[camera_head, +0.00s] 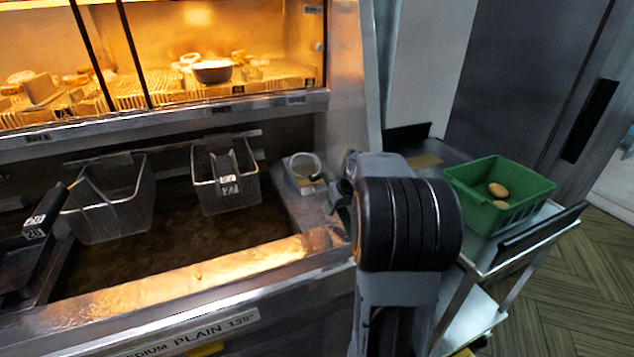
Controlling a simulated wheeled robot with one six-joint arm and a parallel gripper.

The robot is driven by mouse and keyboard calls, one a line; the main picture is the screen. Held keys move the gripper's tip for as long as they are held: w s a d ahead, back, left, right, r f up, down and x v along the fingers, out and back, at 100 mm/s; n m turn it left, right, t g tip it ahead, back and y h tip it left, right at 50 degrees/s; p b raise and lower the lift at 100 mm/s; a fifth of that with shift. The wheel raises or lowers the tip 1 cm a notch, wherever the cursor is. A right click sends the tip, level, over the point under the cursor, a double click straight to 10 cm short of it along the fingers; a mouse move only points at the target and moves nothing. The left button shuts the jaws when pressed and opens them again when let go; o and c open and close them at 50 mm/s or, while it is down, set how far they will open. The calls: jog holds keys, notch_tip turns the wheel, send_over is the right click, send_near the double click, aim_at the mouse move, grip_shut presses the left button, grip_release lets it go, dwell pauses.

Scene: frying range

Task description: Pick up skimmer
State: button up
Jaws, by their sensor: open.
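What looks like the skimmer (303,163) shows as a pale round rim at the right end of the fryer, in or on a small metal holder (308,186). Its handle cannot be made out. My gripper (338,192) is open, just right of the holder and apart from the skimmer as far as I can tell. My own arm hides most of the gripper and the counter behind it.
Two wire fry baskets, one at left (108,205) and one in the middle (225,182), hang over the dark fryer vat (185,245). A lit food display (160,90) stands behind. A green crate (497,215) with brown items sits on a metal cart (540,222) at right.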

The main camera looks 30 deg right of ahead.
jog(key=shift+w+f, duration=0.1)
jog(key=shift+f, duration=0.15)
jog(key=shift+c, duration=0.3)
grip_shut()
